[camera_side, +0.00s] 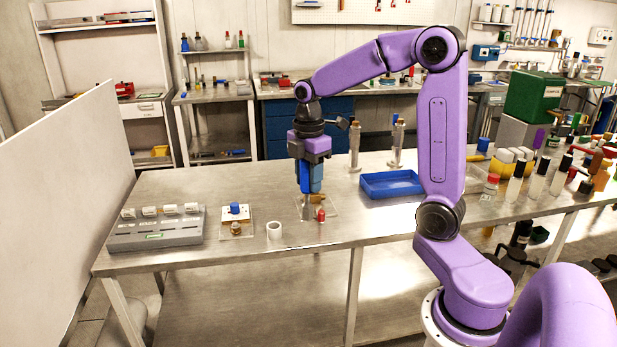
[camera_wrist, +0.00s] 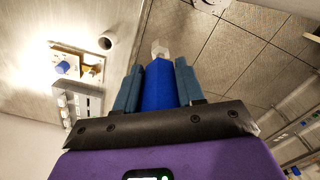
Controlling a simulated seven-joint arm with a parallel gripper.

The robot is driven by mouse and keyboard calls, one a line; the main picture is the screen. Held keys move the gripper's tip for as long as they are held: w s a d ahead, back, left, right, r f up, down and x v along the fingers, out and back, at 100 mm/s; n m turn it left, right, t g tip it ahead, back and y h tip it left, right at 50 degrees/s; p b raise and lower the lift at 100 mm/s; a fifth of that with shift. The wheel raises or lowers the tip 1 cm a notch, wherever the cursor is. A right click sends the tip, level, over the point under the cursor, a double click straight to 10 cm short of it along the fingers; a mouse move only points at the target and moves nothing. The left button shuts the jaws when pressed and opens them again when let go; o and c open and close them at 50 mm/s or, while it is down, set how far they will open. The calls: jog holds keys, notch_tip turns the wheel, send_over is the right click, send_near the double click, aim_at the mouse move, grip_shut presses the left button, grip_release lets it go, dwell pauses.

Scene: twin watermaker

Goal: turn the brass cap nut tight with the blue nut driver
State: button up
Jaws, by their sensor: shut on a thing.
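My gripper (camera_side: 313,187) is shut on the blue nut driver (camera_side: 305,178) and holds it upright, pointing down at the bench. In the wrist view, the driver's blue handle (camera_wrist: 158,94) sits between the two teal fingers, with a pale tip beyond it. In the side view, the driver's lower end is above or at a clear square plate (camera_side: 329,208), where a small brass-coloured piece (camera_side: 319,198) shows beside it. I cannot tell whether this is the cap nut or whether the driver touches a nut. Another brass-coloured piece (camera_side: 236,228) is on a white block to the left.
A small red-topped piece (camera_side: 321,215) stands close to the driver. A white ring (camera_side: 274,230) and a grey rack (camera_side: 157,230) are to the left. A blue tray (camera_side: 388,184) lies to the right, with several bottles beyond. Two metal columns stand behind.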

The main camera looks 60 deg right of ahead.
grip_shut()
jog(key=shift+w+d, duration=0.15)
jog(key=shift+w, duration=0.1)
jog(key=w+d+n, duration=0.2)
jog(key=w+d, duration=0.7)
jog(key=w+d+f, duration=0.2)
jog(key=d, duration=0.5)
jog(key=w+d+f+n, duration=0.1)
jog(key=w+d+f, duration=0.1)
jog(key=d, duration=0.5)
jog(key=shift+d+f, duration=0.35)
jog(key=shift+f, duration=0.15)
jog(key=shift+f, duration=1.2)
